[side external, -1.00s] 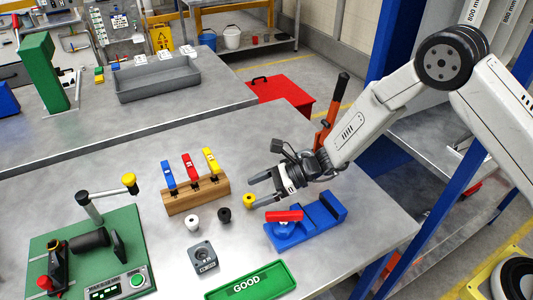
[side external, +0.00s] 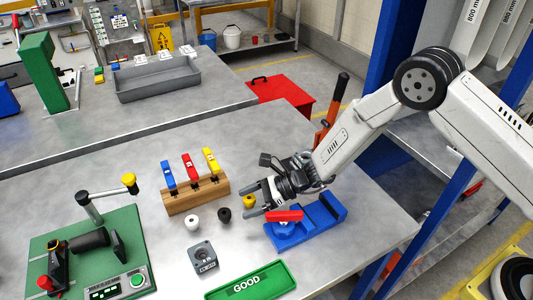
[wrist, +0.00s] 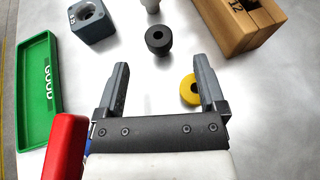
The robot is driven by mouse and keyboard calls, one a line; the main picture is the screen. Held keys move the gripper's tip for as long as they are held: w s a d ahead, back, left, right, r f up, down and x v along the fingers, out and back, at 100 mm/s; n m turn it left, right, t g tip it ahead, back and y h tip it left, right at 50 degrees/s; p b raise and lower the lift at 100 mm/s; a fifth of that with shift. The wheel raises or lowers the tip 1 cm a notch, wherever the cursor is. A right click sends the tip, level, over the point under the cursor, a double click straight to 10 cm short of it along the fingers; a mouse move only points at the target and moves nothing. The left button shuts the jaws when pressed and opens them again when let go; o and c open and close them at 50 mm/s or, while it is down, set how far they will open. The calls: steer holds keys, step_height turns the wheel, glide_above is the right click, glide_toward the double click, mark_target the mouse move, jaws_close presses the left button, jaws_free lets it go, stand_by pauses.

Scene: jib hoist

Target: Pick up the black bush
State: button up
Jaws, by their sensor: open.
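The black bush (side external: 224,214) stands on the metal table between a white bush (side external: 192,222) and a yellow bush (side external: 249,201). In the wrist view the black bush (wrist: 158,40) is a short round piece with a hole in its top, beyond the fingertips and roughly between their lines. My gripper (side external: 241,203) is open and empty, to the right of the black bush and apart from it. In the wrist view my gripper (wrist: 161,70) has the yellow bush (wrist: 189,90) close to its right finger, partly hidden behind that finger.
A wooden block (side external: 195,195) with blue, red and yellow tags stands behind the bushes. A grey block (side external: 203,257) and a green GOOD tray (side external: 251,282) lie in front. A blue fixture (side external: 318,222) with a red piece stands right, close to my gripper.

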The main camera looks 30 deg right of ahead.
mark_target(223, 212)
steer(key=shift+a, duration=0.1)
steer(key=shift+x, duration=2.45)
steer(key=shift+s, duration=0.1)
jaws_close()
